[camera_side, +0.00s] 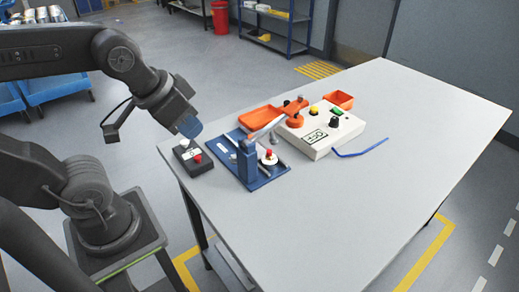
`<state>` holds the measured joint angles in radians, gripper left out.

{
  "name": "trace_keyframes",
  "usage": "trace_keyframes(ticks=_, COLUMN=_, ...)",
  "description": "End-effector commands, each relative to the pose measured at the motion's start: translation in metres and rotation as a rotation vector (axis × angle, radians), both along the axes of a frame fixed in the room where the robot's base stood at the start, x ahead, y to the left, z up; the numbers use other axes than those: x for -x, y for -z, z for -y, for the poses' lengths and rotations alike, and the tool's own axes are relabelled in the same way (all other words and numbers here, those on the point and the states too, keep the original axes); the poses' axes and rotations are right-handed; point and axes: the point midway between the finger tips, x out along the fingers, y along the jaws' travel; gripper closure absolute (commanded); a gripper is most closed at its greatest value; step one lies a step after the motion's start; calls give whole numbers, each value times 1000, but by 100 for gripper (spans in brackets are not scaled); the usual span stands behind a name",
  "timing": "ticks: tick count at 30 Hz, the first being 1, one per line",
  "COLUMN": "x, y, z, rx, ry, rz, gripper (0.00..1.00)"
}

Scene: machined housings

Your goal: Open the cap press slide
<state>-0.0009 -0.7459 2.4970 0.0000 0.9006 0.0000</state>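A blue press fixture (279,177) lies near the left end of the table, with a flat base and an upright blue block (247,161). A light disc with a red part on top (268,157) sits on the base, right of the block. I cannot clearly tell which part is the slide or how it stands. My gripper (189,127) hangs above and left of the fixture, apart from it, with a blue-grey end over a dark box (193,165). The box has a white and a red knob. The fingers are too small to tell open from shut.
An orange tray (258,118) and a white control box (318,145) with several knobs stand behind the fixture. An orange bin (340,98) is at the back. A blue cable (362,149) lies right. The table's (400,195) right side is clear.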

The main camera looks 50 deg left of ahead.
Motion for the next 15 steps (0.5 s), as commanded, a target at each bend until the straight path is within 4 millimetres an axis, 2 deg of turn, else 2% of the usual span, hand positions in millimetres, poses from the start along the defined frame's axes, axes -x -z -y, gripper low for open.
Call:
trace_keyframes(ticks=1, x=-3, y=-1, z=-1, rx=0, ry=-4, rz=-6, gripper=88)
trace_keyframes(ticks=5, x=-24, y=-6, z=-7, rx=-1, ry=-29, rz=-54, gripper=75)
trace_keyframes(ticks=11, x=-86, y=-8, z=-32, rx=5, ry=-97, rz=-180, gripper=56)
trace_keyframes(ticks=15, x=-132, y=3, z=-55, rx=16, ry=-146, rz=-270, gripper=46)
